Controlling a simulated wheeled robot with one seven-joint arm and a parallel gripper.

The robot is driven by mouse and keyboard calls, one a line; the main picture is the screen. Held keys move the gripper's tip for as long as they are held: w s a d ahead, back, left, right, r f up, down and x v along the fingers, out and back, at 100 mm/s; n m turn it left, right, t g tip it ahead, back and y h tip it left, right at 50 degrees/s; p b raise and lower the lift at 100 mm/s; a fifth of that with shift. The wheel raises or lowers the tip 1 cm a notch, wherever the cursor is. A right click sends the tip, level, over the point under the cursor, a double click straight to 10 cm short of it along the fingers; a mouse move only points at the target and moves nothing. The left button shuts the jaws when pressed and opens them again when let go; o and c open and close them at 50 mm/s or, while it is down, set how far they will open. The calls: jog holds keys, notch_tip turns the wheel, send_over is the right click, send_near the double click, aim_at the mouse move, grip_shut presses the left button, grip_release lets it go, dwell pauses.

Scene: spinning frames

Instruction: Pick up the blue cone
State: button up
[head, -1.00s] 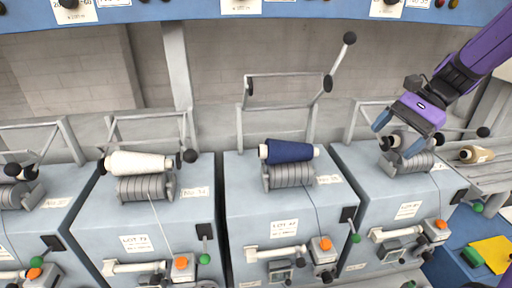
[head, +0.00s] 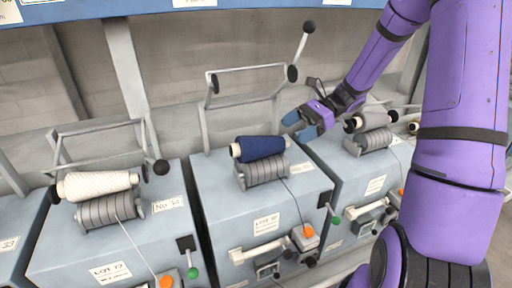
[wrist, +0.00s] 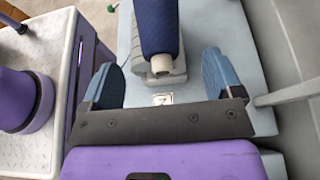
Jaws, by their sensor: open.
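The blue cone (head: 262,148) is a dark blue wound package with pale ends. It lies on its side on the grey grooved drum (head: 264,172) of the middle machine. My gripper (head: 303,124) is open and empty, just right of the cone in the head view and apart from it. In the wrist view, the blue cone (wrist: 158,28) points toward my gripper (wrist: 162,78), its pale tube end between the two blue fingers and a little beyond their tips. The cone's far end is cut off there.
A raised metal cradle frame (head: 244,98) with black knobs stands behind the blue cone. A blue beam (head: 110,12) runs overhead.

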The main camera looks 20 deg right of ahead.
aim_at(281, 137)
jog(key=shift+f+x, duration=0.15)
jog(key=shift+x, duration=1.3)
jog(key=shift+f+x, duration=0.15)
jog(key=shift+x, duration=1.35)
jog(key=shift+s+d, duration=0.1)
jog(key=shift+d, duration=0.05)
jog(key=c, duration=1.1)
jog(key=shift+r, duration=0.25)
jog(key=shift+c, duration=0.2)
